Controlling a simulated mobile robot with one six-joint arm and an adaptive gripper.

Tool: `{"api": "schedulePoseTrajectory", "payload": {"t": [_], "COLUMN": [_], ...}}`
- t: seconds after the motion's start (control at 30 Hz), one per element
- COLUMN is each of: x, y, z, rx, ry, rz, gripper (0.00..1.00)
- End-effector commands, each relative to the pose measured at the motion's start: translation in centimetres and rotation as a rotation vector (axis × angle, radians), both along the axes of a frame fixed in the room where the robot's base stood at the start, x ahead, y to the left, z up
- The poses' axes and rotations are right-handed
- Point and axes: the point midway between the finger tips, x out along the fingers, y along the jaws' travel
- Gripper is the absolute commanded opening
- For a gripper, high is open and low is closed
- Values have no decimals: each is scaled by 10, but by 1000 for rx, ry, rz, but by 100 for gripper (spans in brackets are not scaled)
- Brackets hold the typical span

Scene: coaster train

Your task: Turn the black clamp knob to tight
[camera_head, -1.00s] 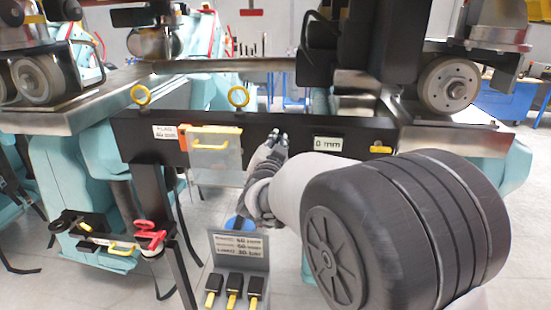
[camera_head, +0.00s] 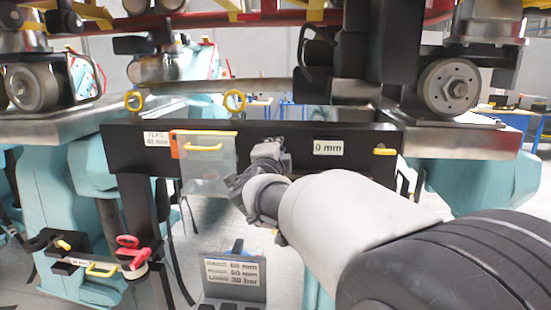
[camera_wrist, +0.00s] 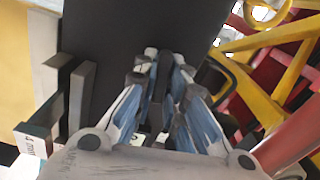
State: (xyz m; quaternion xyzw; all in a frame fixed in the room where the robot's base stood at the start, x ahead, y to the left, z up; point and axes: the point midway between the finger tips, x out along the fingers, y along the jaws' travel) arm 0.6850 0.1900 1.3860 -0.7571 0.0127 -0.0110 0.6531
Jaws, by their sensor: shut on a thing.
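My gripper (camera_head: 272,143) is at the front face of the black beam (camera_head: 350,134), between the clear cover and the 0 mm readout (camera_head: 329,147). In the wrist view my gripper (camera_wrist: 165,62) has its two fingers drawn together against the dark beam face (camera_wrist: 120,30). A narrow dark thing shows between the fingers, which I take to be the black clamp knob. The fingers hide most of it, so its shape and turn angle cannot be told. The readout shows 0 mm.
A clear cover with a yellow handle (camera_head: 205,147) hangs left of my gripper. A yellow handle (camera_head: 384,152) sits at right.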

Motion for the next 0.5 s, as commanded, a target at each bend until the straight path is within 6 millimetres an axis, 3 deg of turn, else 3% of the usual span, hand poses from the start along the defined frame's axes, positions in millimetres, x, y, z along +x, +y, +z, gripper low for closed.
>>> {"api": "schedulePoseTrajectory", "payload": {"t": [0.5], "x": [0], "y": [0], "z": [2], "rx": [162], "ry": [-11], "rz": [0], "gripper": [0]}}
